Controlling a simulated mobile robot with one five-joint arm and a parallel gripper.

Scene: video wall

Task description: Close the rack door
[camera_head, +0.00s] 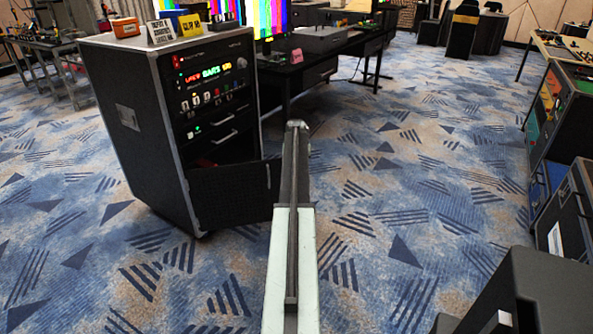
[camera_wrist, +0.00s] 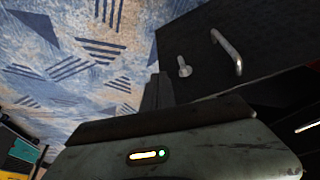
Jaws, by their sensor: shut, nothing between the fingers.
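The black rack (camera_head: 140,120) stands at left in the head view. Its low door (camera_head: 232,195) is swung open, sticking out to the right from the rack's front left edge. The door's free end meets my arm in the picture. In the wrist view a dark panel that looks like the door (camera_wrist: 205,75) fills the upper right, with a metal handle and a small knob on it. My gripper (camera_wrist: 157,92) is shut and empty, close to the panel's left edge. I cannot tell whether it touches. In the head view I cannot make out the fingers.
A black desk (camera_head: 310,65) with monitors stands behind the rack. A pink tag (camera_head: 296,56) sits on the desk's near edge. Dark cabinets (camera_head: 560,110) line the right side. The patterned carpet (camera_head: 400,190) between is clear.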

